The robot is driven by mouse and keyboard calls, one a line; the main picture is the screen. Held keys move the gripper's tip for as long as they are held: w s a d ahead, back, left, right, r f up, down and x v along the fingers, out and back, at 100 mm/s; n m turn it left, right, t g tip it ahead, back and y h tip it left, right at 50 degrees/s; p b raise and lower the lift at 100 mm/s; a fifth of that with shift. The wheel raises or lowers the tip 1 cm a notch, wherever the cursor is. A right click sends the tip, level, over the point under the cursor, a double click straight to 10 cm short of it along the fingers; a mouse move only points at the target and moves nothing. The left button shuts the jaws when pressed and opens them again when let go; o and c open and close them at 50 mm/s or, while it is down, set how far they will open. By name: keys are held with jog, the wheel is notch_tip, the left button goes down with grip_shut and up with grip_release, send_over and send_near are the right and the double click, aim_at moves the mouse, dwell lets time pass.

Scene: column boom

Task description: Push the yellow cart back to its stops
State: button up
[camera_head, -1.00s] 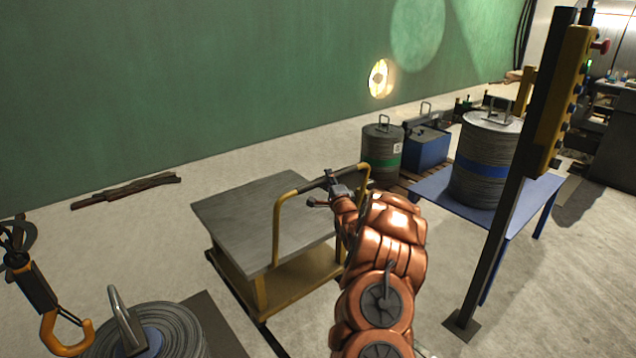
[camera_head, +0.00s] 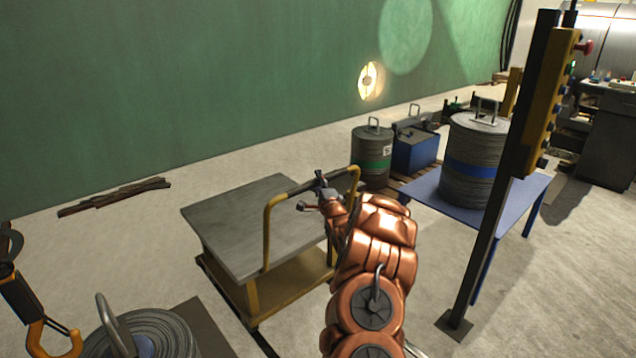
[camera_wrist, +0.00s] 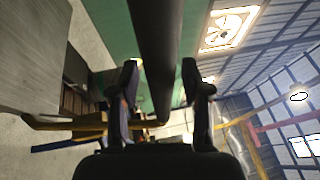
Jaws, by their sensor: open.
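The yellow cart (camera_head: 262,288) has a grey flat top (camera_head: 235,215) and a yellow push handle with a dark grip section (camera_head: 296,187). It stands on the floor left of my arm. My gripper (camera_head: 312,194) is at the handle's top bar, its fingers open. In the wrist view the dark bar (camera_wrist: 155,60) runs between the two open fingers of my gripper (camera_wrist: 160,95). I cannot tell whether a finger touches the bar. The cart's stops cannot be made out.
A blue table (camera_head: 430,190) with a grey coil weight (camera_head: 472,160) stands at right, behind a post with a yellow control box (camera_head: 548,105). Dark strips (camera_head: 115,197) lie near the green wall.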

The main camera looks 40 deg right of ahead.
jog(key=v, duration=1.1)
jog(key=shift+s, duration=0.25)
jog(key=shift+a, duration=0.15)
jog(key=w+a+n+g+y, duration=0.35)
jog(key=a+n, duration=0.25)
jog(key=a, duration=0.5)
jog(key=s+a+f+n+g+y, duration=0.1)
jog(key=s+a+n+g, duration=0.25)
jog(key=a, duration=0.25)
jog(key=s+a+f+n+g+y, duration=0.1)
jog(key=s+a+n+g+y, duration=0.2)
jog(key=a, duration=0.4)
jog(key=s+a+r+n+g, duration=0.25)
jog(key=s+a+g, duration=0.2)
jog(key=s, duration=0.95)
jog(key=s+a+r+n+g, duration=0.1)
jog(key=s+a+n+g, duration=0.4)
jog(key=s, duration=0.9)
jog(key=s+a+r+n+g, duration=0.25)
jog(key=s+a, duration=0.35)
jog(key=s, duration=0.9)
notch_tip(320, 180, up, 20)
jog(key=t+p, duration=0.1)
jog(key=p, duration=1.8)
jog(key=shift+w+d+f+h, duration=0.2)
jog(key=shift+w+f+h, duration=0.05)
jog(key=shift+h, duration=0.1)
